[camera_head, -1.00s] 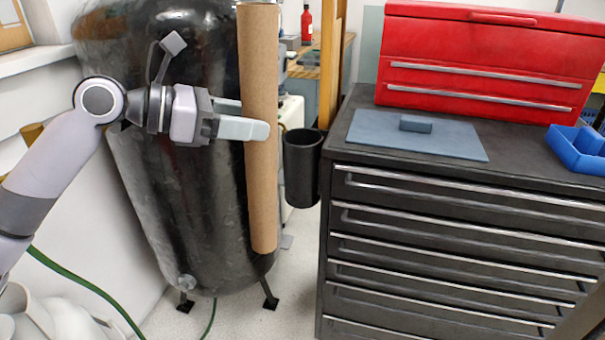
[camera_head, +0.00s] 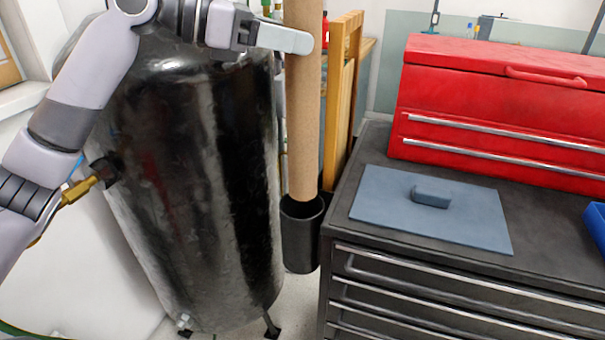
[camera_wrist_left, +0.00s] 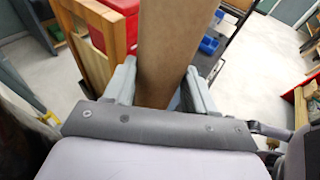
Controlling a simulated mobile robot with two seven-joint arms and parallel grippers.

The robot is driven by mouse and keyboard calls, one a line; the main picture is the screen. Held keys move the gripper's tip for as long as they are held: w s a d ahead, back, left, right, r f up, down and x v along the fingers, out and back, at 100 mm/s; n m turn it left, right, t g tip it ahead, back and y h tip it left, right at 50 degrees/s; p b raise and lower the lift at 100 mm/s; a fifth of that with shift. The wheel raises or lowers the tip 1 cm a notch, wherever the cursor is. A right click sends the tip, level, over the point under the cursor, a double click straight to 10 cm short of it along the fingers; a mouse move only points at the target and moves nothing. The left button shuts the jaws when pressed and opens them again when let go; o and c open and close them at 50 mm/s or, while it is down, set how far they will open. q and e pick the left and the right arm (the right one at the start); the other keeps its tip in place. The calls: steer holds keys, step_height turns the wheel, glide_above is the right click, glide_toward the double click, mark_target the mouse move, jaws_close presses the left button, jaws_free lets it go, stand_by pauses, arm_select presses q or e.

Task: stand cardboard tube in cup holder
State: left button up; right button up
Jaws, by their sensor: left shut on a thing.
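The brown cardboard tube (camera_head: 303,120) stands upright in the head view, its top cut off by the frame edge. My left gripper (camera_head: 300,41) is shut on its upper part. In the left wrist view the tube (camera_wrist_left: 166,50) sits between the two fingers (camera_wrist_left: 162,88). The black cup holder (camera_head: 301,243) is at the left side of the tool cabinet. The tube's lower end shows at the cup's mouth, against its dark opening. I cannot tell whether it is just above or slightly inside the rim. My right gripper is not in view.
A large black tank (camera_head: 190,180) stands close to the left of the tube and cup. A wooden frame (camera_head: 342,100) rises just behind right. The dark cabinet (camera_head: 450,290) carries a blue-grey mat (camera_head: 385,205) with a small block (camera_head: 431,196) and a red toolbox (camera_head: 490,90).

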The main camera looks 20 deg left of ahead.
mark_target(289, 156)
arm_select(q)
step_height(289, 156, down, 19)
steer(key=b, duration=0.3)
steer(key=shift+s+r, duration=0.15)
steer(key=shift+f, duration=0.25)
steer(key=shift+r, duration=0.1)
steer(key=o, duration=1.4)
steer(key=shift+o, duration=0.2)
